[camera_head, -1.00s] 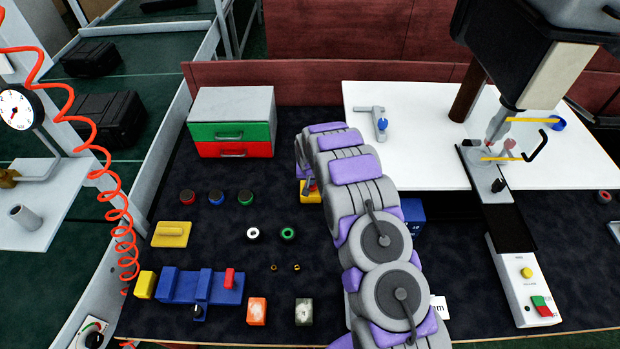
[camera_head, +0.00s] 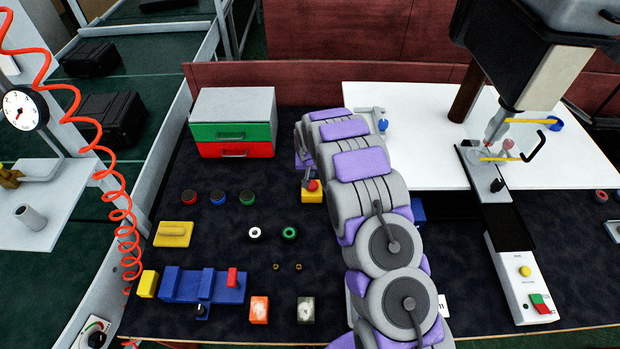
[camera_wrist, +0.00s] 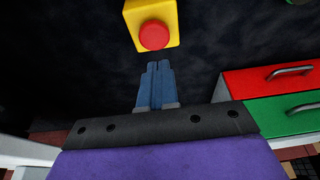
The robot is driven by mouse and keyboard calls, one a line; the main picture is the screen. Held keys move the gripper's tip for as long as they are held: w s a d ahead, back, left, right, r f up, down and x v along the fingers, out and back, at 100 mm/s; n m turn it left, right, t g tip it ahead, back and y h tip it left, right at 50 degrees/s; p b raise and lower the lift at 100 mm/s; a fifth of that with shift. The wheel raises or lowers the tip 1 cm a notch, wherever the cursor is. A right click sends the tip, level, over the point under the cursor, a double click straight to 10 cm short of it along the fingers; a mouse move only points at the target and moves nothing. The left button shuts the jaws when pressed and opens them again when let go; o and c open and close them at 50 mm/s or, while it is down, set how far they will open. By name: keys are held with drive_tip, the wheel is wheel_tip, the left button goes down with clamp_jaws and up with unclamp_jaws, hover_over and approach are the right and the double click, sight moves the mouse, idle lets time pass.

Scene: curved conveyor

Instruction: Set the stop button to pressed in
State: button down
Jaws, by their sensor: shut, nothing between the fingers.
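The stop button is a red round cap on a yellow box (camera_wrist: 154,34); in the wrist view it is at the top, just beyond my fingertips. It also shows in the head view as a yellow box (camera_head: 311,195) with a red top, beside my arm on the dark table. My gripper (camera_wrist: 159,65) is shut and empty, its blue fingers pointing at the button with a small gap in the picture. I cannot tell how far apart they are in depth.
A drawer unit (camera_head: 233,121) with green and red drawers stands behind to the left. Several round knobs (camera_head: 218,198) and a blue fixture (camera_head: 202,286) lie left. A drill press (camera_head: 520,75) stands right by a white tabletop (camera_head: 420,105). Dark table between is partly clear.

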drive_tip(key=v, duration=0.7)
drive_tip(key=shift+d+r, duration=0.2)
drive_tip(key=shift+r, duration=0.1)
drive_tip(key=shift+w+a, duration=0.1)
